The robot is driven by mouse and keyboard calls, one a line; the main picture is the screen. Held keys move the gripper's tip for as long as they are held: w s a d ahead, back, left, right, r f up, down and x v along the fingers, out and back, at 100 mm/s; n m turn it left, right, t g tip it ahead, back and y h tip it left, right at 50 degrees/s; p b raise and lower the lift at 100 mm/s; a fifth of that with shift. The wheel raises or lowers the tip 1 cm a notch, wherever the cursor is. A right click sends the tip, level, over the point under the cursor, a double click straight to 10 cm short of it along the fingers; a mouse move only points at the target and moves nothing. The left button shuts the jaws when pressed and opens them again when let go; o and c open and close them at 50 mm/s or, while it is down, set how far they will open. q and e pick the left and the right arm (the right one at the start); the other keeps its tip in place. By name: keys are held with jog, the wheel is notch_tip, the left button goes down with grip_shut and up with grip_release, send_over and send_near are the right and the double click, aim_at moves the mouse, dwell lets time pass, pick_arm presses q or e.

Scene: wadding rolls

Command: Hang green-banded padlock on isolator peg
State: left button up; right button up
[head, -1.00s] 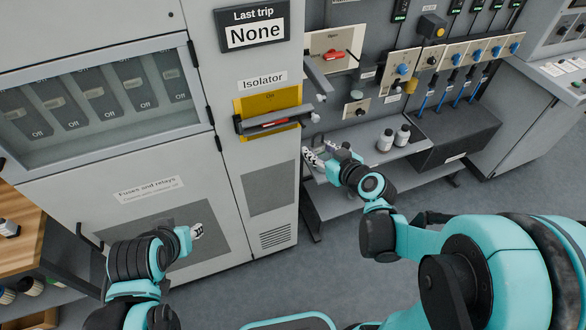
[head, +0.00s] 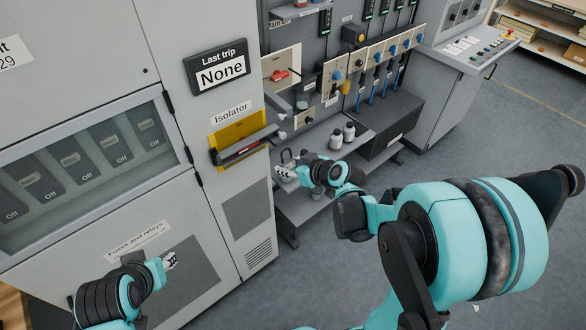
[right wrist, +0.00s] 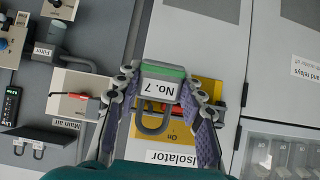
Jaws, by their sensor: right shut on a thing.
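The green-banded padlock (right wrist: 162,85), labelled "No. 7", is held between the fingers of my right gripper (right wrist: 160,105) in the right wrist view. Its shackle hangs toward the bottom of that picture. In the head view my right gripper (head: 286,170) is shut on it, with the dark shackle upward. The isolator (head: 240,143) has a yellow plate and a grey bar handle with a red mark. A small pale knob (head: 282,135), possibly the peg, shows past the handle's right end. The gripper is below and right of it, apart. My left gripper (head: 171,260) is before the lower cabinet; its jaw opening is unclear.
The grey cabinet (head: 215,210) fills the left. A panel with switches (head: 355,65) is behind. Grey floor (head: 440,150) is clear at right.

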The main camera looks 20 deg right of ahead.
jog(key=w+a+f+b, duration=0.1)
jog(key=w+a, duration=0.1)
jog(key=w, duration=0.4)
jog(key=shift+w+a+f+b, duration=0.2)
jog(key=shift+w+f+b, duration=0.05)
jog(key=shift+w+b, duration=0.15)
dwell(0.4)
dwell(0.5)
jog(key=o, duration=1.3)
jog(key=shift+o, duration=0.2)
